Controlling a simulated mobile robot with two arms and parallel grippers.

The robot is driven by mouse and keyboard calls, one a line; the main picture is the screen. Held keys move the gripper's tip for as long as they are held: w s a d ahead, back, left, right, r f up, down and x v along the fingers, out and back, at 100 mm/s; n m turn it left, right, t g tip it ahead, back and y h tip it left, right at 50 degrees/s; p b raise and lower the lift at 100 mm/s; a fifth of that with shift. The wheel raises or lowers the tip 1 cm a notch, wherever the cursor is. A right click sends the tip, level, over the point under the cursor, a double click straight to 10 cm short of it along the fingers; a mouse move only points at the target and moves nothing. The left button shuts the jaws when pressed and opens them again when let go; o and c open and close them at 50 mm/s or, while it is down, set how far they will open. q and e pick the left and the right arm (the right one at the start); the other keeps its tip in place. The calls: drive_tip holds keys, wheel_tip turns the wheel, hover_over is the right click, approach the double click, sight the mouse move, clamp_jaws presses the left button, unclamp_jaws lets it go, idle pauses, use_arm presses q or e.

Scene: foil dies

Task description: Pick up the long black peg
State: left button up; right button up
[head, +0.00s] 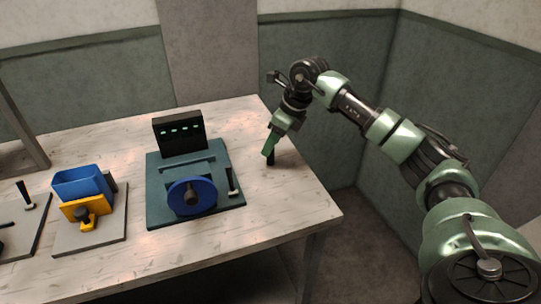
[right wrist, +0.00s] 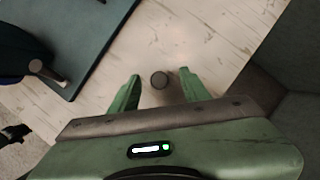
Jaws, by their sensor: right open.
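The long black peg (head: 271,158) stands on the right part of the table, just below my right gripper (head: 269,148) in the head view. In the right wrist view its round dark end (right wrist: 159,80) shows between the two green fingertips of my right gripper (right wrist: 161,88). The fingers are open, with a gap on either side of the peg. Most of the peg's length is hidden by the gripper or foreshortened. My left gripper is not in view.
A teal machine base (head: 158,199) with a blue handwheel (head: 181,196), a black panel (head: 180,136) and a black-handled lever (head: 231,179) stands left of the peg. A blue bin (head: 80,184) on a yellow fixture is farther left. The table (head: 300,198) is bare around the peg.

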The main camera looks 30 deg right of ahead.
drive_tip(key=p+x, duration=0.1)
drive_tip(key=x, duration=0.3)
drive_tip(key=shift+w+a+f, duration=0.1)
drive_tip(key=shift+f, duration=0.3)
clamp_jaws()
drive_tip(key=shift+r, duration=0.1)
drive_tip(key=shift+r, duration=0.1)
